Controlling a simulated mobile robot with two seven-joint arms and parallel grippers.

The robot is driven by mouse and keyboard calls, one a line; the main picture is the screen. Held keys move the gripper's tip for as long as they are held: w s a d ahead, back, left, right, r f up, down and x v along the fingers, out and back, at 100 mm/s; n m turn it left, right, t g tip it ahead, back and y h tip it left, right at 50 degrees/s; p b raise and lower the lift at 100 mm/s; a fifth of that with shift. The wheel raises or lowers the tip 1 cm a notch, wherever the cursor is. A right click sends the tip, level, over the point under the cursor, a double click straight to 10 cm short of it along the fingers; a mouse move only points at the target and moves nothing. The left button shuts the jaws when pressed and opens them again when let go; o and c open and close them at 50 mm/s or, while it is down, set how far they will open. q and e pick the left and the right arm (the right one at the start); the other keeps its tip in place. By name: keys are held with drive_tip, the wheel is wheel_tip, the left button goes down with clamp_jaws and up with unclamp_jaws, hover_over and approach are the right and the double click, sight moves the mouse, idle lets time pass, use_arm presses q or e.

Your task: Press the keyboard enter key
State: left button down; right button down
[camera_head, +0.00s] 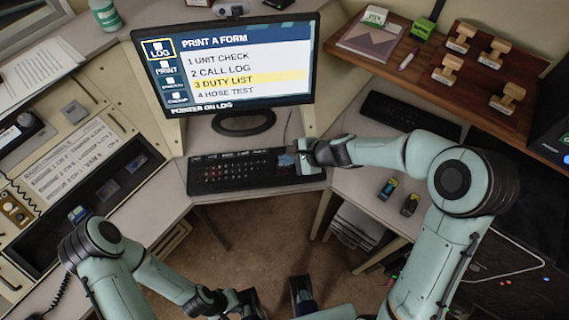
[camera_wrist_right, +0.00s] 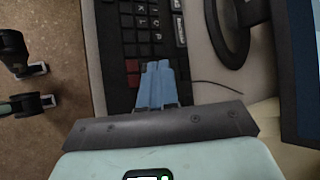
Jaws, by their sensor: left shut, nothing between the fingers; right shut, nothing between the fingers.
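The dark keyboard (camera_head: 235,171) lies on the desk below the monitor, and its keys also show in the right wrist view (camera_wrist_right: 145,22). My right gripper (camera_head: 285,160) is shut and empty over the keyboard's right part. In the right wrist view its blue fingertips (camera_wrist_right: 157,66) lie over the keys, hiding some. A red key (camera_wrist_right: 132,66) shows just left of the fingertips there; I cannot read its label, so I cannot confirm it is the enter key. Contact with a key cannot be told. My left gripper (camera_head: 250,302) is shut, low in the head view, away from the keyboard.
The monitor (camera_head: 235,65) stands behind the keyboard, "3 DUTY LIST" highlighted. A second dark keyboard (camera_head: 410,117) lies to the right. A wooden shelf (camera_head: 415,85) holds several stamps. Two small objects (camera_head: 388,188) (camera_head: 410,204) lie on the right desk. A radio panel (camera_head: 75,165) is left.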

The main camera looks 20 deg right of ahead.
use_arm(q)
drive_tip(key=shift+f, duration=0.1)
use_arm(e)
drive_tip(key=shift+f, duration=0.1)
idle(0.7)
use_arm(q)
drive_tip(key=shift+s+f+b, duration=0.1)
drive_tip(key=shift+f+b, duration=0.3)
drive_tip(key=shift+b, duration=0.1)
use_arm(e)
drive_tip(key=shift+f, duration=0.3)
